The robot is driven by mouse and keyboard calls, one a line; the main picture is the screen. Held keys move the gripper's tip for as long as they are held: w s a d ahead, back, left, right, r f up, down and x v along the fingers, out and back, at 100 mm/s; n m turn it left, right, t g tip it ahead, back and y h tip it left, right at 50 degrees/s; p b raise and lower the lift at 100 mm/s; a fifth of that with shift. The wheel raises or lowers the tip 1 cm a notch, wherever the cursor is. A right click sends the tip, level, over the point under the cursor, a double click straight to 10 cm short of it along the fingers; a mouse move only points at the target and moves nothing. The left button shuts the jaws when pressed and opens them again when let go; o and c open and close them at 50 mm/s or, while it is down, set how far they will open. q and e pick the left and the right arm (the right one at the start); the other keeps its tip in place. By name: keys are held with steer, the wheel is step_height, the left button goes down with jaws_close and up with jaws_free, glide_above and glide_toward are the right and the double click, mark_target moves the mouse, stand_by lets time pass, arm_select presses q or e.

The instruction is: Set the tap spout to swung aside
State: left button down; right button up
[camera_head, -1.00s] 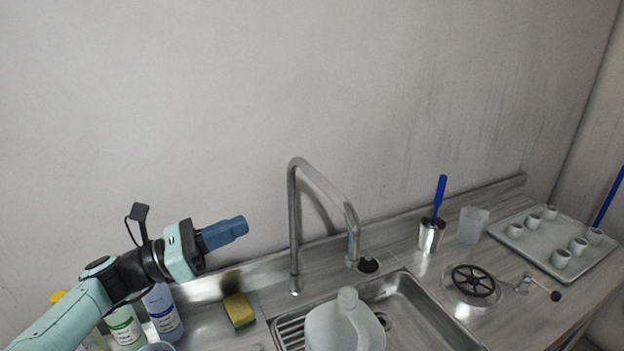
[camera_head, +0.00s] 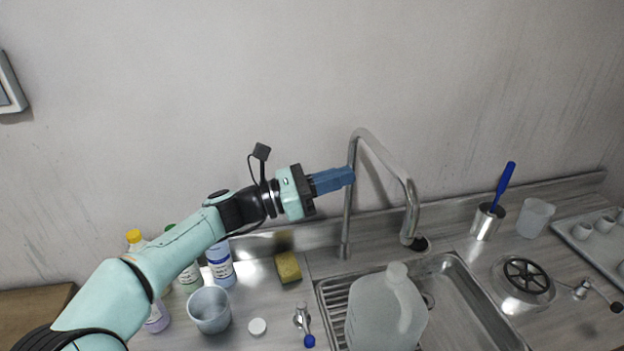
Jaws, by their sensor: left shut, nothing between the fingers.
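The tap spout (camera_head: 382,152) is a tall grey metal arch that rises behind the sink (camera_head: 480,298). Its outlet end (camera_head: 409,236) hangs over the sink's back edge, to the right of its upright. My left gripper (camera_head: 351,175) has blue fingers, shut with nothing between them. Its fingertips are at the upper part of the spout's upright, on its left side; I cannot tell whether they touch it. My right gripper is not in view.
A large translucent jug (camera_head: 385,312) stands at the sink's front left. A sponge (camera_head: 288,267), bottles (camera_head: 221,264) and a cup (camera_head: 209,309) are below my left arm. A metal holder with a blue-handled tool (camera_head: 487,220) stands right of the tap.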

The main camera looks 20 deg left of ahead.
mark_target(384, 164)
arm_select(q)
steer(key=p+x, duration=0.1)
steer(key=x, duration=0.4)
steer(key=shift+w+d+r, duration=0.1)
steer(key=shift+w+d, duration=0.15)
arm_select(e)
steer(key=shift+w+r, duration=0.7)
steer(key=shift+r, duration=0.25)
